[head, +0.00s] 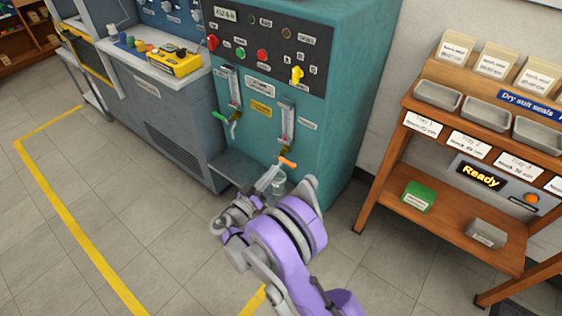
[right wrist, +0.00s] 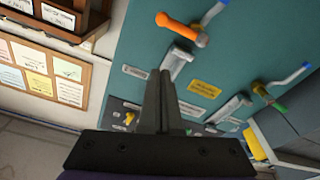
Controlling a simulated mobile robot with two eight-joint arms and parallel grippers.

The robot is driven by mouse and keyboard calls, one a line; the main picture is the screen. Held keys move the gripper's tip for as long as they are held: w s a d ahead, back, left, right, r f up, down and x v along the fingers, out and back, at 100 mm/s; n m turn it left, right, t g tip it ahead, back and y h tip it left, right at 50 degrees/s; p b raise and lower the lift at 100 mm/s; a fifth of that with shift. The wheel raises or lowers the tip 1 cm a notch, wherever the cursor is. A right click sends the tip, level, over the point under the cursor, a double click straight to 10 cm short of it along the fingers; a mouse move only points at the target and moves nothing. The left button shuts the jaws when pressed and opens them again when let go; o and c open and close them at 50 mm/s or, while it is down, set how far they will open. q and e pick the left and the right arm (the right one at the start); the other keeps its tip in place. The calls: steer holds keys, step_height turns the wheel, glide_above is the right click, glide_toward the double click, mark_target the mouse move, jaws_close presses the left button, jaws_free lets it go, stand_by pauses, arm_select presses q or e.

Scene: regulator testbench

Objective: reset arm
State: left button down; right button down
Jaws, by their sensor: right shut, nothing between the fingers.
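My right arm, purple and grey, reaches up from the bottom of the head view. My right gripper (head: 266,180) is in front of the lower part of the teal test panel (head: 335,95). In the right wrist view, the dark fingers of my right gripper (right wrist: 161,76) are together and empty. They point at the panel, below the orange lever handle (right wrist: 182,29) in that picture. The orange handle also shows in the head view (head: 287,161), just above the gripper. I cannot tell whether the gripper touches the panel. My left gripper is not in view.
A green-handled lever (head: 219,116) is on the panel's left. A grey bench (head: 165,110) with a yellow control box (head: 174,61) stands to the left. A wooden rack (head: 385,150) with grey trays and a "Ready" display (head: 479,176) stands right. The tiled floor at left is clear.

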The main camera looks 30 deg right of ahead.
steer(key=shift+v, duration=0.8)
